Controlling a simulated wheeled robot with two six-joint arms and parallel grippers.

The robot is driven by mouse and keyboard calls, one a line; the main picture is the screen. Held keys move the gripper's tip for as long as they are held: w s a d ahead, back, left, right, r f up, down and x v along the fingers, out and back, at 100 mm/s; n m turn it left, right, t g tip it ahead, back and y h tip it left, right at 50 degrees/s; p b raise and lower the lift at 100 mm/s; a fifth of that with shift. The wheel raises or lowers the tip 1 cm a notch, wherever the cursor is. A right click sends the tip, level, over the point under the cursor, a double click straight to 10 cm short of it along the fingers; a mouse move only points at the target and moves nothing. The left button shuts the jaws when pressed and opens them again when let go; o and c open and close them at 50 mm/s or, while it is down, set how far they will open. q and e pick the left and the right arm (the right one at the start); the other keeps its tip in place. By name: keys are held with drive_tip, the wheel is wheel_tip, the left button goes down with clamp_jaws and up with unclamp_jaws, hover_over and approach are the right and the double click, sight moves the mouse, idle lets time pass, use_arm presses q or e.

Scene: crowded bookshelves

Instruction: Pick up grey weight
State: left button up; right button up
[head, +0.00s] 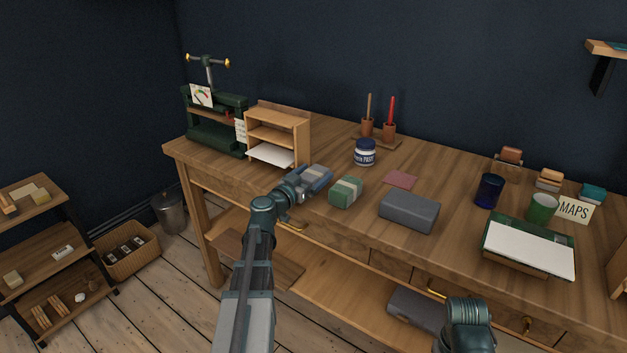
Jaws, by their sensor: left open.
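A dark grey block (409,210), which looks like the grey weight, lies flat near the front edge of the wooden bench. A second grey block (413,309) lies on the shelf below, partly hidden by my right arm. My left gripper (308,181) is open over the front edge of the bench, left of the grey block and apart from it. A blue block with a pale band (317,175) is right at its fingers; I cannot tell whether they touch. My right arm shows at the bottom, but its gripper is not visible.
A green banded block (346,192) stands between my left gripper and the grey block. A paste jar (365,152), pink card (401,180), blue cup (489,191) and paper-topped green book (527,247) surround the grey block. A small wooden rack (279,136) stands at the left.

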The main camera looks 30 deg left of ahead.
sight(314, 172)
use_arm(q)
drive_tip(key=shift+s, duration=0.1)
clamp_jaws()
idle(0.3)
idle(0.4)
wheel_tip(314, 172, up, 18)
drive_tip(key=p, duration=1.8)
